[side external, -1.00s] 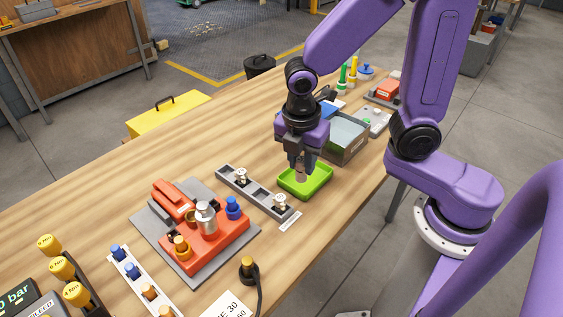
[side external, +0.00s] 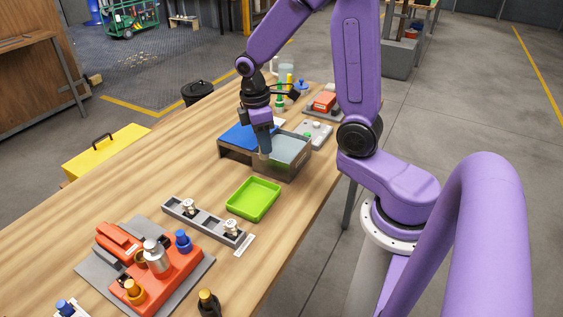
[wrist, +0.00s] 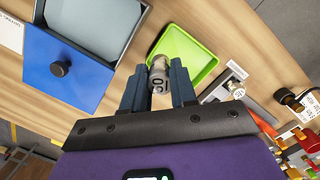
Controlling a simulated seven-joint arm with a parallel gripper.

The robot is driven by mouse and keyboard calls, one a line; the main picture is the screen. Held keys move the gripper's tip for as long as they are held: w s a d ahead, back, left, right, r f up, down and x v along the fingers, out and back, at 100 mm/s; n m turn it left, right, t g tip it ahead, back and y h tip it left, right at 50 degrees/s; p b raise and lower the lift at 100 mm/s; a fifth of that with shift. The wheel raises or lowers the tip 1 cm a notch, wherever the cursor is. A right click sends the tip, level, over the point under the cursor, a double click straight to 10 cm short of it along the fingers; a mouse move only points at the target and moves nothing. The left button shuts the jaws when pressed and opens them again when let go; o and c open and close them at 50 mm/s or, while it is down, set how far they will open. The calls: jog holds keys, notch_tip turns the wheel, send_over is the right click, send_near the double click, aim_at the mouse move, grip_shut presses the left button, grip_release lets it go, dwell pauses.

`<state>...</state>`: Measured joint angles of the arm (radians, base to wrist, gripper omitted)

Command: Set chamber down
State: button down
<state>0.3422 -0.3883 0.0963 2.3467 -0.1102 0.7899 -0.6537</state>
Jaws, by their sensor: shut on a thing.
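My gripper (side external: 264,150) is shut on the chamber, a small silver cylinder that shows between the two fingers in the wrist view (wrist: 158,76). Dark digits mark its side. In the side view the gripper hangs above the table at the grey box, with only a small part of the chamber showing. The green tray (side external: 254,199) lies on the table in front of the box and looks empty. In the wrist view the tray (wrist: 203,58) is just beyond the chamber and to its right.
The grey box (side external: 282,171) has a blue panel (side external: 236,136) with a black knob in the wrist view (wrist: 60,68). A grey rack (side external: 182,210) holds two small silver fittings. A red fixture (side external: 185,262) carries a silver cylinder (side external: 156,258). Left of the tray is bare wood.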

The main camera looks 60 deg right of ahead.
jog(key=d+f+m, duration=0.2)
jog(key=d, duration=0.2)
jog(key=d+f+m, duration=0.2)
jog(key=d, duration=0.2)
jog(key=d+f+m, duration=0.2)
jog(key=d, duration=0.2)
jog(key=shift+w+d+f+m+y, duration=0.15)
jog(key=shift+d+m+y, duration=0.1)
jog(key=shift+m+y, duration=0.15)
jog(key=shift+f, duration=1.95)
jog(key=shift+f, duration=0.1)
jog(key=c, duration=0.9)
grip_release()
